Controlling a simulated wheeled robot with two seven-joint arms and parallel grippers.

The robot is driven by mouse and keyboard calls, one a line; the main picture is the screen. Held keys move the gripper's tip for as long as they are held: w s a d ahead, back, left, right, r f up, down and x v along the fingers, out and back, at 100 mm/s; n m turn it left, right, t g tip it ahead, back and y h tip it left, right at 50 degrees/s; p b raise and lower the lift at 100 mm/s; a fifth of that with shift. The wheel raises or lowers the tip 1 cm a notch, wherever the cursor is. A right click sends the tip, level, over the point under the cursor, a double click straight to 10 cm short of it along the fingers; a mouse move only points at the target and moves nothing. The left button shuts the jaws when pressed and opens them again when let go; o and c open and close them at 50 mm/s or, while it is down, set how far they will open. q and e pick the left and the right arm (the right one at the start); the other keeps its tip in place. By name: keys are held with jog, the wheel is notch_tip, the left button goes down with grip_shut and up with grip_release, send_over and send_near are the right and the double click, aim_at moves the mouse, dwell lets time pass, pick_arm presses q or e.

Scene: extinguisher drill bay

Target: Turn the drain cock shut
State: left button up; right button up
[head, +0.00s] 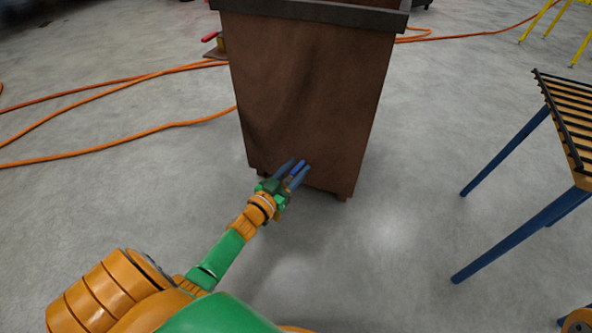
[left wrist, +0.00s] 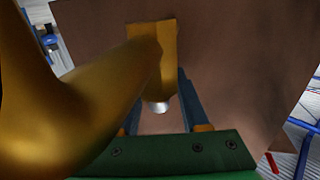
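A large dark brown tank or box (head: 310,95) stands ahead of me, and its brown face (left wrist: 235,60) fills much of the left wrist view. My left gripper (head: 299,168) is at the lower front of it, fingers pointing at the face. In the left wrist view its two blue fingers (left wrist: 160,110) stand apart. A brass-coloured piece (left wrist: 150,38) with a silver tip (left wrist: 159,106) shows between them, with gaps beside the tip. I cannot tell if this is the drain cock. A large gold shape in the left foreground hides part of the view. My right gripper is not in view.
Orange hoses (head: 130,80) lie on the floor at the left and behind the box. A slatted table (head: 572,105) with blue legs stands at the right. Yellow legs (head: 540,22) show at the upper right. The grey floor between box and table is clear.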

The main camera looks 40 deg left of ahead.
pick_arm(q)
grip_shut()
dwell(1.2)
